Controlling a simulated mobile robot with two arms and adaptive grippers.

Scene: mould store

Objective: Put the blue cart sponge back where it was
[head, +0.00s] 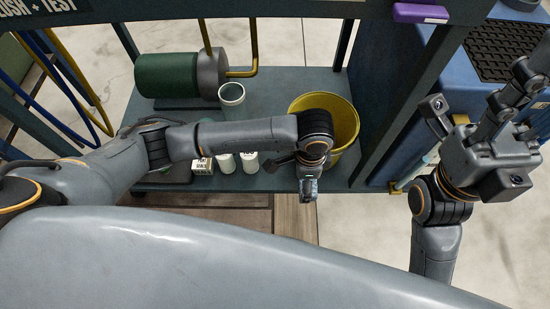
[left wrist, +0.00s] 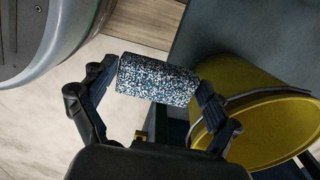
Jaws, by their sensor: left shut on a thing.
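The blue cart sponge is a blue-and-white speckled block (left wrist: 158,78) in the left wrist view, held between both fingers. My left gripper (head: 308,190) is shut on it; in the left wrist view the fingertips (left wrist: 158,82) press on its two ends. The sponge is mostly hidden there by the gripper.
The dark lower shelf (head: 275,88) bears a green motor-like cylinder (head: 165,75), a grey-white cup (head: 232,98), two white bottles (head: 249,162) and a small labelled box (head: 202,166). A blue cabinet with a black mat (head: 505,48) stands right. A purple block (head: 420,13) lies above.

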